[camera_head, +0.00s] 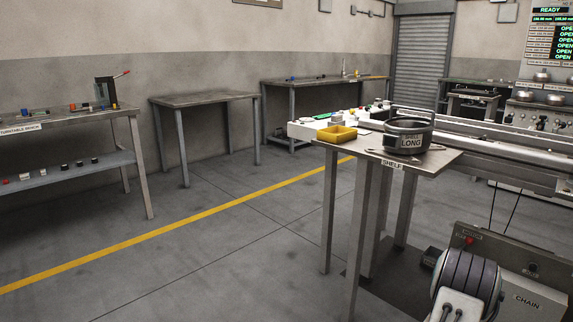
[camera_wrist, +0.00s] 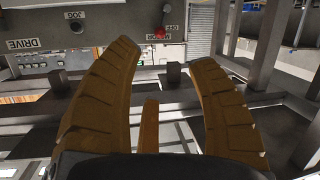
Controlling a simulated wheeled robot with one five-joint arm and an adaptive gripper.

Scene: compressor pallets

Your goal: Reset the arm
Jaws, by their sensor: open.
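My gripper (camera_wrist: 165,55) shows in the wrist view with its two tan, ridged fingers spread apart. Nothing is between the fingertips. Behind them is a grey control panel (camera_wrist: 105,28) whose labels JOG, DRIVE and MOTOR OFF appear upside down, with a red switch on it. I cannot make out my gripper in the head view.
A shelf table (camera_head: 440,160) at right holds a yellow tray (camera_head: 337,134) and a dark pot labelled SHELL LONG (camera_head: 408,136). A CHAIN box (camera_head: 527,300) stands low at right, near a conveyor (camera_head: 500,147). Benches (camera_head: 205,100) line the wall. The middle floor is clear.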

